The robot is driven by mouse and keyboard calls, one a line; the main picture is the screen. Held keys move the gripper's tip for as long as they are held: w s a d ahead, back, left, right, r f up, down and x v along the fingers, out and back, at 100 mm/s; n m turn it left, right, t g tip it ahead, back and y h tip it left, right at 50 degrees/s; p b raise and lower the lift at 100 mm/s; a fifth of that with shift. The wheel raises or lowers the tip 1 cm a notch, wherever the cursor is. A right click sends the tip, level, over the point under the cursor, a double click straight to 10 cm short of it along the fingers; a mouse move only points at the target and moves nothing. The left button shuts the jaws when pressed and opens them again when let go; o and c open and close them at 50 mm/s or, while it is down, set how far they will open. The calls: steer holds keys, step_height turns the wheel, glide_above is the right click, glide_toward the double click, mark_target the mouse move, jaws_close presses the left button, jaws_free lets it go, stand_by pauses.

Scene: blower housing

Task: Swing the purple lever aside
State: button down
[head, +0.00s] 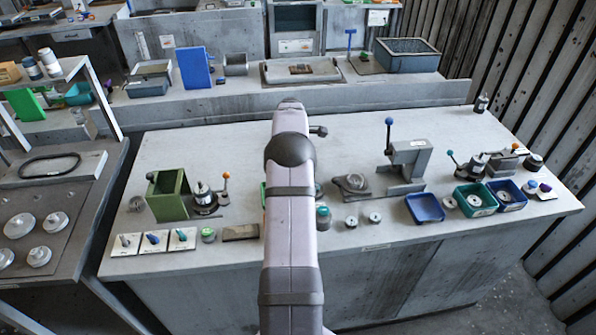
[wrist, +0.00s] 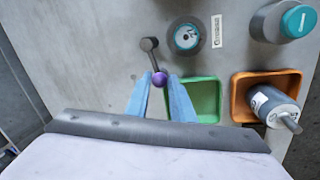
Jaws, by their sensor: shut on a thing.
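The purple lever shows in the wrist view as a purple ball knob (wrist: 159,79) on a short grey arm, which runs up to a dark round pivot (wrist: 148,44). My gripper (wrist: 160,78), with two pale blue fingers, is shut on the knob, one finger on each side. In the head view my own arm hides the gripper and this lever.
In the wrist view a green tray (wrist: 205,95) is just right of the fingers. An orange tray (wrist: 236,82) holding a grey cylinder (wrist: 270,105) is further right. A round teal-centred part (wrist: 186,37) and a teal-capped canister (wrist: 298,20) are beyond.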

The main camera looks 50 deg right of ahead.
steer(key=shift+w+d+r+m+g+p, duration=0.1)
steer(key=shift+w+d+m+g+p, duration=0.2)
steer(key=shift+m, duration=0.45)
steer(key=shift+w+d+m+p, duration=0.1)
steer(key=shift+w+d+m, duration=0.25)
steer(key=shift+m, duration=0.4)
steer(key=c, duration=1.6)
jaws_free()
steer(key=shift+a, duration=0.1)
steer(key=shift+s+a+r+b, duration=0.15)
steer(key=shift+r+b, duration=0.3)
steer(key=shift+r, duration=0.75)
steer(key=shift+w+a+r+b, duration=0.1)
steer(key=shift+a+r+b, duration=0.3)
steer(key=shift+r, duration=0.75)
steer(key=shift+s+a+r+b, duration=0.1)
steer(key=shift+r+b, duration=0.4)
steer(key=shift+r, duration=0.7)
